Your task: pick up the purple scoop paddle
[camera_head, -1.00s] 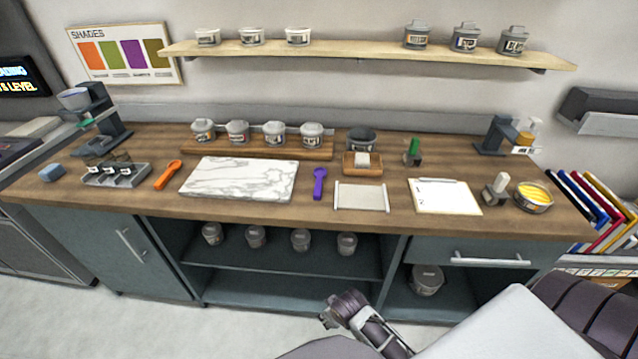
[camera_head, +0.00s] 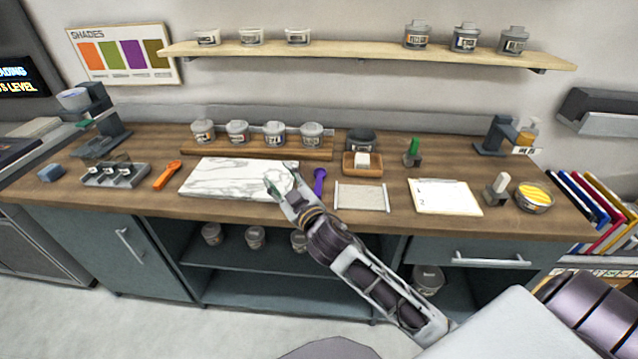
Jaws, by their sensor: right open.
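The purple scoop paddle (camera_head: 319,180) lies on the wooden counter (camera_head: 395,216), between the white marble slab and the pale grey tray. Its round end points to the back; the front end of its handle is partly hidden by my right gripper. My right gripper (camera_head: 279,183) is open and empty, over the right front part of the marble slab (camera_head: 228,178), just left of the paddle and apart from it. My left gripper is not in view.
An orange scoop (camera_head: 167,175) lies left of the slab. The grey tray (camera_head: 361,197) is right of the paddle, with a small wooden box (camera_head: 362,168) behind it. Lidded jars (camera_head: 238,133) stand on a wooden riser at the back.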

